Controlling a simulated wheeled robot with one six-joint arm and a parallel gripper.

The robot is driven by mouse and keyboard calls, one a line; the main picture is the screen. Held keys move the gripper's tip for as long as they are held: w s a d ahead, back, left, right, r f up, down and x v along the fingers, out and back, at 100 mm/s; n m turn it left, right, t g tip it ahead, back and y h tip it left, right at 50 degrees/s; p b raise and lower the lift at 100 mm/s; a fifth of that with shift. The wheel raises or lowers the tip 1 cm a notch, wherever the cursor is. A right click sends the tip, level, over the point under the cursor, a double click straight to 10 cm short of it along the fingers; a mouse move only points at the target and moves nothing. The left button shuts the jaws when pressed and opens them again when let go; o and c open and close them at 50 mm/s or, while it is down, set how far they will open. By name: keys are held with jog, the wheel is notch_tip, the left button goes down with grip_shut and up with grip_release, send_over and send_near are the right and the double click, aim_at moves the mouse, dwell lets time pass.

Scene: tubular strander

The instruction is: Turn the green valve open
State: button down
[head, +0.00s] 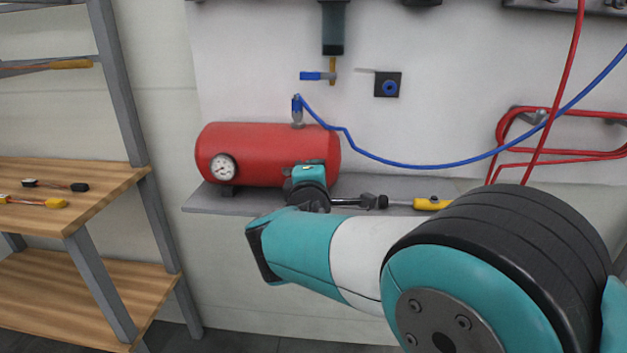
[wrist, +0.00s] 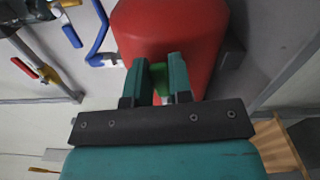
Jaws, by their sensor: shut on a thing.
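The green valve (wrist: 159,80) shows as a small green piece between the two fingers of my gripper (wrist: 156,66) in the wrist view. The fingers are shut on it, just in front of the red tank (wrist: 170,35). Most of the valve is covered by the fingers, so I cannot tell its angle. In the head view the red tank (head: 260,155) lies on its side on a grey shelf. My gripper end (head: 308,178) is at the tank's right front, and the valve is hidden there.
A round gauge (head: 222,167) is on the tank's left front. A blue hose (head: 400,164) runs from the tank's top to the right. A tool with a yellow handle (head: 432,204) lies on the grey shelf (head: 205,202). A wooden rack (head: 90,190) stands at left.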

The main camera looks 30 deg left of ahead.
jog(key=shift+f+m+b, duration=0.4)
jog(key=shift+m+b, duration=0.1)
jog(key=shift+s, duration=0.1)
jog(key=c, duration=1)
grip_release()
